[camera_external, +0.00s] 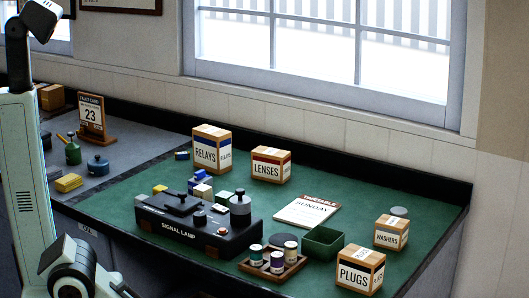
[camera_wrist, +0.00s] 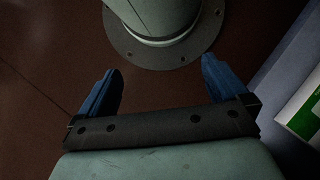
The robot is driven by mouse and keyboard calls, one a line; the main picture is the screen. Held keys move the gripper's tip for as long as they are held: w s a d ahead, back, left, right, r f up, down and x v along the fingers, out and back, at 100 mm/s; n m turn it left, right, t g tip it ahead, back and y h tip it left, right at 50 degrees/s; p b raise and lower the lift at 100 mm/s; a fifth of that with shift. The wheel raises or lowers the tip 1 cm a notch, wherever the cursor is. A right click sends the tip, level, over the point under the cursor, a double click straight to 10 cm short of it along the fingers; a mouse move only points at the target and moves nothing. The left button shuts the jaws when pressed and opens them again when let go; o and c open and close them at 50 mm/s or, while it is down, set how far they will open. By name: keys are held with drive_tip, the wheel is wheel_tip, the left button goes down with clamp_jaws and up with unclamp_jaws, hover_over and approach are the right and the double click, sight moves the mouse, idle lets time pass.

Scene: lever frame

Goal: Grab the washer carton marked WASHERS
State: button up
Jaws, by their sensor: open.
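The washer carton (camera_external: 391,233) is a small tan box with a white label reading WASHERS. It stands upright near the right end of the green bench top in the external view. A grey round item lies just behind it. My gripper (camera_wrist: 160,88) shows in the wrist view with its two blue fingers spread apart and nothing between them. It points down at the brown floor beside my round base flange, away from the bench. The carton is not in the wrist view. My gripper's fingers do not show in the external view.
The PLUGS carton (camera_external: 360,270) stands in front of the washer carton, and an open green tray (camera_external: 323,241) is to its left. The RELAYS carton (camera_external: 211,148), LENSES carton (camera_external: 271,165) and signal lamp unit (camera_external: 190,222) are further left. A dark raised edge runs behind the bench.

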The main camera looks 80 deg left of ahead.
drive_tip(key=w+d+r+m+t+h, duration=0.25)
drive_tip(key=w+d+m+t, duration=0.35)
drive_tip(key=w+d, duration=2.05)
drive_tip(key=w+d+r+m+t, duration=0.2)
drive_tip(key=w+d+r, duration=1)
drive_tip(key=w+r, duration=0.4)
drive_tip(key=w+a+r+n+t, duration=0.1)
drive_tip(key=w+a+r, duration=0.2)
drive_tip(key=w+r, duration=0.25)
drive_tip(key=w+a+r+n, duration=0.2)
drive_tip(key=w+a+r, duration=0.15)
drive_tip(key=r, duration=0.25)
wheel_tip(320, 180, up, 35)
drive_tip(key=n+y, duration=0.6)
drive_tip(key=n, duration=0.9)
hover_over(392, 221)
drive_tip(key=s+d, duration=0.3)
drive_tip(key=shift+t, duration=0.3)
drive_tip(key=x, duration=1.2)
drive_tip(key=shift+w+d+f, duration=0.1)
drive_tip(key=shift+d+f, duration=0.15)
drive_tip(key=shift+f, duration=0.25)
